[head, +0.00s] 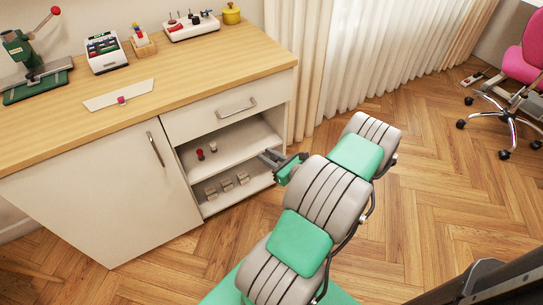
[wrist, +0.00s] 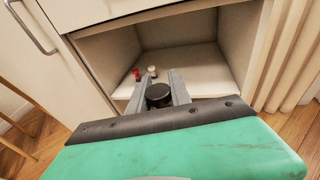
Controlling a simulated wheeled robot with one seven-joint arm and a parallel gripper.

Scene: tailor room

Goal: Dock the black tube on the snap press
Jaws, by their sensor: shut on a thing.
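My gripper (head: 268,157) reaches toward the open shelf at the right of the cabinet. In the wrist view my gripper (wrist: 161,86) is shut on a black round piece, the black tube (wrist: 158,92), seen from its end between the two grey fingers. The tube cannot be made out in the head view. The green snap press (head: 25,60) with a lever and red knob stands on its dark green base at the far left of the wooden counter. It is well apart from my gripper.
Small red (head: 199,153) and white (head: 213,147) pieces stand on the upper shelf (head: 240,140). Several small blocks sit on the lower shelf. The counter (head: 190,75) holds a white card, a box of spools and a tray at the back. A pink chair (head: 525,50) stands far right.

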